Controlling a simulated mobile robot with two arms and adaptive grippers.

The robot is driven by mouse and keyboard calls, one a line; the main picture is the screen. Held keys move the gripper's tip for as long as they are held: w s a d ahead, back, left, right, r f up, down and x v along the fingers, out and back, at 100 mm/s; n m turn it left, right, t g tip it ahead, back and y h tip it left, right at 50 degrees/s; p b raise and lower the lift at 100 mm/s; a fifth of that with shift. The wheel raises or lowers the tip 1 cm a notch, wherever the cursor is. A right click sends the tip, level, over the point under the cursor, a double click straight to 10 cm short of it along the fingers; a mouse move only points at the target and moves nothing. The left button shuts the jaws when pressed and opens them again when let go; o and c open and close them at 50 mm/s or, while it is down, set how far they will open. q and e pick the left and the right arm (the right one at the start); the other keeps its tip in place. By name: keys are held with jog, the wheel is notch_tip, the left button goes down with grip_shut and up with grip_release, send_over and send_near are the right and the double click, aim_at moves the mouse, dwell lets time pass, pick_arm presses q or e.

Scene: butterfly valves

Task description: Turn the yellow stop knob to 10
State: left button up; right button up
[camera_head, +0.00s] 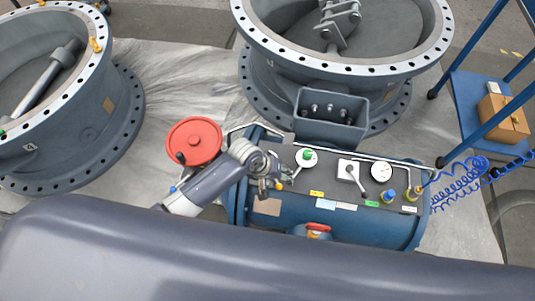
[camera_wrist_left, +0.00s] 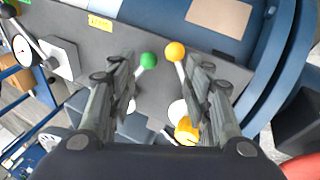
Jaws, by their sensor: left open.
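In the left wrist view a lever with a yellow ball (camera_wrist_left: 174,51) stands between my left fingers, nearer the right finger. A yellow cap (camera_wrist_left: 186,130) shows farther back beside a white base, partly behind that finger. A second lever with a green ball (camera_wrist_left: 148,60) is also between the fingers, close to the left one. My left gripper (camera_wrist_left: 163,66) is open and holds nothing. In the head view the left gripper (camera_head: 273,178) hangs over the left end of the panel and hides most of the yellow lever there. No number scale is readable. My right gripper is not in view.
The grey panel (camera_head: 330,182) tops a blue cylinder (camera_head: 345,222). A red handwheel (camera_head: 194,141) stands left. Large valve flanges (camera_head: 342,62) stand behind.

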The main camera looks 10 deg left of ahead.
pick_arm(q)
jog(key=w+d+r+n+g+y+b, duration=0.1)
jog(key=w+d+r+n+b, duration=0.1)
jog(key=w+r, duration=0.35)
jog(key=w+a+r+n+g+y, duration=0.1)
jog(key=w+a+r+n+y, duration=0.15)
jog(key=a+r+n, duration=0.35)
jog(key=shift+m+y, duration=0.25)
jog(key=shift+m, duration=0.25)
jog(key=f, duration=0.3)
jog(key=f+b, duration=0.1)
jog(key=f, duration=0.7)
jog(key=shift+a+f, duration=0.25)
jog(key=shift+a, duration=0.1)
jog(key=shift+s, duration=0.1)
jog(key=c, duration=1.1)
